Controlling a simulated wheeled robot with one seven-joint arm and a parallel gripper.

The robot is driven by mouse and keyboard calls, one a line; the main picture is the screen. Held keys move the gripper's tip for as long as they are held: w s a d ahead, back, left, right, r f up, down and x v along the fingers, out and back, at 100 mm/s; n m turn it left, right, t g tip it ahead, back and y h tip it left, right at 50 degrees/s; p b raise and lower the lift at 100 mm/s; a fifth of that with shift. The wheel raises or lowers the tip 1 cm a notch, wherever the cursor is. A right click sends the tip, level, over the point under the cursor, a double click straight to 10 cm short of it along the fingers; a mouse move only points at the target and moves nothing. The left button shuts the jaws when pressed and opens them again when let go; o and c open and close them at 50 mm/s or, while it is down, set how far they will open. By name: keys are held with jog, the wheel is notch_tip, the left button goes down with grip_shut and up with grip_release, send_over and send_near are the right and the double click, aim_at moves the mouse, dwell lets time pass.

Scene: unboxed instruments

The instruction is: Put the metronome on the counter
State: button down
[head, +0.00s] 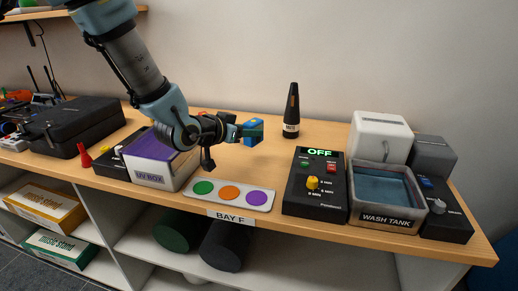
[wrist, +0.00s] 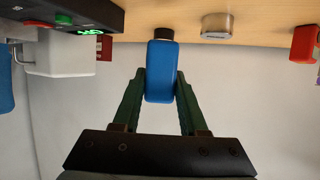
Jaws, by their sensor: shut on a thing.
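My gripper (head: 240,132) is shut on a small blue box-shaped thing (head: 253,131) above the counter (head: 330,135). In the wrist view my gripper's green fingers (wrist: 160,88) press the sides of this blue thing (wrist: 160,72); a dark round part shows at its far end. I cannot tell from its look whether it is the metronome. A tall black tapered thing (head: 291,112) with a pale label stands upright on the counter, right of my gripper and apart from it.
The UV box (head: 146,172), a pad with coloured discs (head: 230,195), a black control box showing OFF (head: 314,185) and the wash tank (head: 385,208) line the front. A black case (head: 75,125) lies left. Some bare counter shows around the tapered thing.

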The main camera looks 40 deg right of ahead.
jog(key=shift+f+p, duration=0.8)
jog(key=shift+f, duration=3)
jog(key=shift+f, duration=0.1)
jog(key=shift+c, duration=2.2)
grip_release()
jog(key=shift+r, duration=0.2)
jog(key=b+v, duration=0.1)
jog(key=v, duration=0.8)
jog(key=shift+a+r+b, duration=0.1)
jog(key=shift+a+b, duration=0.1)
jog(key=shift+b, duration=0.1)
jog(key=p+v, duration=0.2)
jog(key=p, duration=0.2)
jog(key=shift+a, duration=0.2)
jog(key=shift+a+p, duration=0.1)
jog(key=shift+p, duration=0.2)
